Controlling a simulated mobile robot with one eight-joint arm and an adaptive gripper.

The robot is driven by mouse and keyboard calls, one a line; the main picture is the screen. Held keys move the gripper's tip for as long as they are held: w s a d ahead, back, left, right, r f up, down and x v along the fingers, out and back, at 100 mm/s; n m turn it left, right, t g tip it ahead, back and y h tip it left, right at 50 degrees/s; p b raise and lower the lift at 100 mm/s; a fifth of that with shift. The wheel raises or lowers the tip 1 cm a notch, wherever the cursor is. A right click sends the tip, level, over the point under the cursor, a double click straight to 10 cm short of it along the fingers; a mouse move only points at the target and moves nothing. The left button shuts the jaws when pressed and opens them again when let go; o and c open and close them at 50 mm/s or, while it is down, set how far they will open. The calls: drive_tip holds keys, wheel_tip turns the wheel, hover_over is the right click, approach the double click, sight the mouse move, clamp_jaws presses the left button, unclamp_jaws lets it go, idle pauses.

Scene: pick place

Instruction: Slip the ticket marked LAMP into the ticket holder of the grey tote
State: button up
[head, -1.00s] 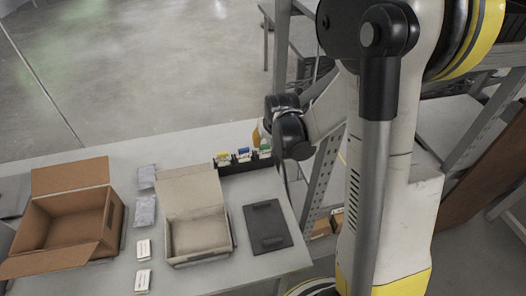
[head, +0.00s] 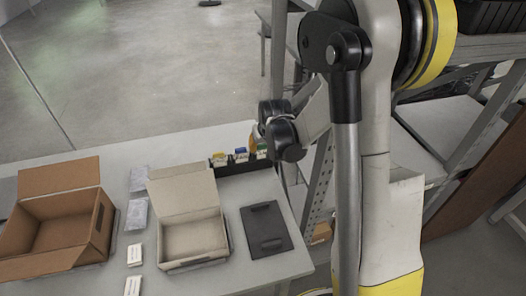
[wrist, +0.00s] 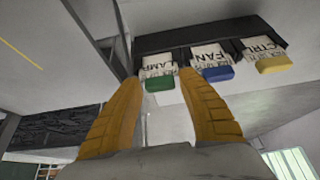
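The LAMP ticket (wrist: 158,70) has a green end and stands at one end of a black rack (wrist: 180,39). Beside it are the FAN ticket (wrist: 210,60) with a blue end and the CTRL ticket (wrist: 264,54) with a yellow end. In the wrist view my gripper (wrist: 160,80) is open, its two orange fingers either side of the LAMP ticket's green end; contact cannot be told. In the head view my wrist mostly hides my gripper by the rack's right end. I cannot pick out a grey tote or its ticket holder for certain.
On the table (head: 120,160) stand an open brown box (head: 60,225) and an open beige box (head: 190,235). A dark flat board (head: 266,228), grey packets (head: 138,212) and white small boxes (head: 135,254) lie near. Metal shelving (head: 470,85) stands right, with a dark crate (head: 490,14) above.

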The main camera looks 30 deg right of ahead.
sight(263, 145)
drive_tip(key=c, duration=0.3)
drive_tip(key=shift+r+p, duration=2.05)
drive_tip(key=shift+r, duration=0.95)
